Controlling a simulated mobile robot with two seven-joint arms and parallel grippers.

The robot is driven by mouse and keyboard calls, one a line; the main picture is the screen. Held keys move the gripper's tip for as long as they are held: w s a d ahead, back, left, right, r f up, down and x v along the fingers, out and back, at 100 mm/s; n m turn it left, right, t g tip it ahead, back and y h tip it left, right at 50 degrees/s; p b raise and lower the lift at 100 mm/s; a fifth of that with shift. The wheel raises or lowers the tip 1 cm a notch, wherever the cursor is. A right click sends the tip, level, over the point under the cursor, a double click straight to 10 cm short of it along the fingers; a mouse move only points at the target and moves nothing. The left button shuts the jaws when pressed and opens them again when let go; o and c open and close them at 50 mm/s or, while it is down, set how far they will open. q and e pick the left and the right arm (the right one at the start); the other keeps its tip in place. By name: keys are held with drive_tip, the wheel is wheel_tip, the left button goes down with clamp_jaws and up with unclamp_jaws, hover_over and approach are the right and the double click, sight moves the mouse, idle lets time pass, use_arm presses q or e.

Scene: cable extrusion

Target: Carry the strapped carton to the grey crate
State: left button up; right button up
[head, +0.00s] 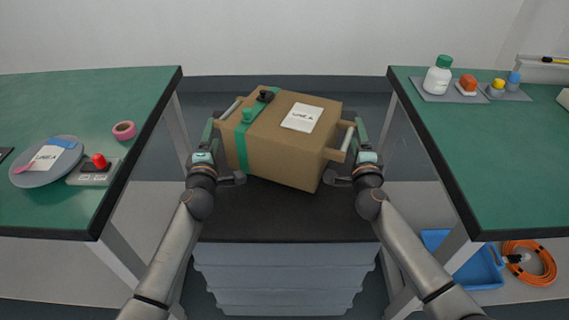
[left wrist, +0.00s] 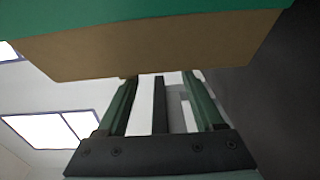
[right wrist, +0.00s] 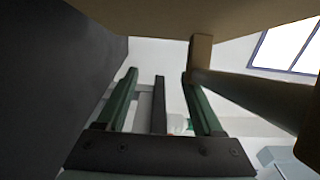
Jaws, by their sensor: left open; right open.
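The brown strapped carton (head: 272,155) stands askew, turned at an angle, above a black surface between the two tables. It has a green strap (head: 242,148), a white label and bar handles on its left and right sides. My left gripper (head: 209,131) is open beside the left side; the left wrist view shows its empty fingers (left wrist: 158,88) with the carton overhead. My right gripper (head: 359,132) is open beside the right handle (head: 341,143); in the right wrist view the handle passes right of its fingers (right wrist: 158,82). Contact is unclear. A grey stepped crate-like body (head: 285,275) shows below the black surface.
Green-topped tables flank me: the left one (head: 60,105) holds a plate, pink tape and a red-button box. The right one (head: 480,150) holds a white bottle and small blocks on trays. A blue bin (head: 478,270) and orange cable coil (head: 540,263) lie low right.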

use_arm(q)
drive_tip(key=shift+s+d+f+m+h+b, duration=0.1)
drive_tip(key=shift+d+f+m+h+b, duration=0.3)
drive_tip(key=shift+d+f+b, duration=0.7)
use_arm(e)
drive_tip(key=shift+s+a+f+n+y, duration=0.15)
drive_tip(key=shift+a+f+n+y, duration=0.25)
drive_tip(key=shift+a+f, duration=0.75)
use_arm(q)
drive_tip(key=shift+a, duration=0.1)
use_arm(e)
drive_tip(key=shift+d, duration=0.15)
use_arm(q)
drive_tip(key=shift+a+r, duration=0.15)
drive_tip(key=shift+a, duration=1)
use_arm(e)
drive_tip(key=shift+d+r, duration=0.1)
drive_tip(key=shift+d, duration=1.05)
use_arm(q)
drive_tip(key=shift+o, duration=0.5)
drive_tip(key=shift+a, duration=0.3)
use_arm(e)
drive_tip(key=shift+d, duration=0.3)
use_arm(q)
drive_tip(key=o, duration=0.3)
drive_tip(key=shift+a, duration=0.3)
use_arm(e)
drive_tip(key=shift+d, duration=0.3)
drive_tip(key=o, duration=0.4)
drive_tip(key=shift+d, duration=0.1)
